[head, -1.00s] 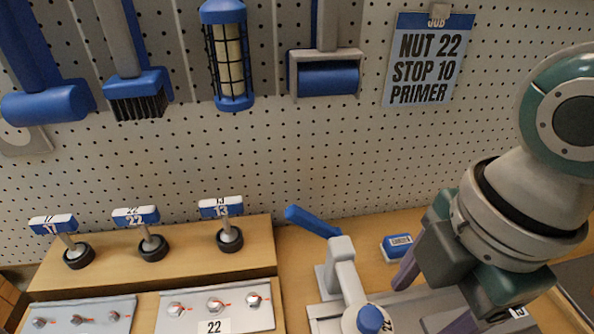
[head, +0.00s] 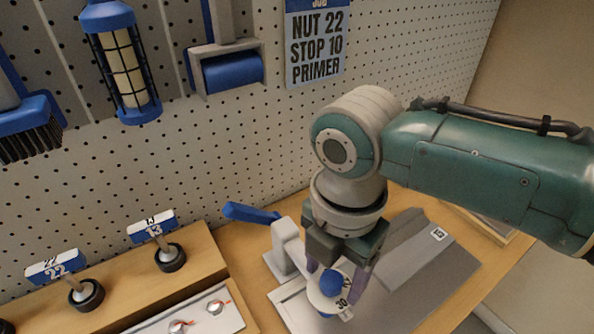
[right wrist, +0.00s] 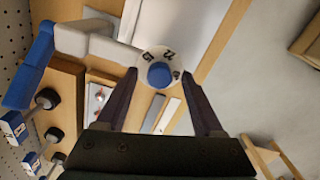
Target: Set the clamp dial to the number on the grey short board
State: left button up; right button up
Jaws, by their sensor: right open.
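The clamp (head: 290,246) stands on the bench with its blue lever out to the left. Its white dial (head: 318,299) has a blue knob (head: 330,281) and printed numbers. In the right wrist view the dial (right wrist: 147,56) shows what look like 15 and 22 near the knob (right wrist: 160,75). My right gripper (head: 338,290) points down at the dial, fingers open on either side of the knob; contact cannot be told. A grey board (head: 425,275) lies right of the clamp with a small label (head: 438,234), perhaps 15. My left gripper is out of view.
A wooden step (head: 190,250) with upright numbered tools, one marked 13 (head: 153,228) and one 22 (head: 57,268), stands left of the clamp. A job card (head: 317,45) reading NUT 22, STOP 10, PRIMER hangs on the pegboard (head: 250,150) behind.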

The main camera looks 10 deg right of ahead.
grip_shut()
dwell(0.6)
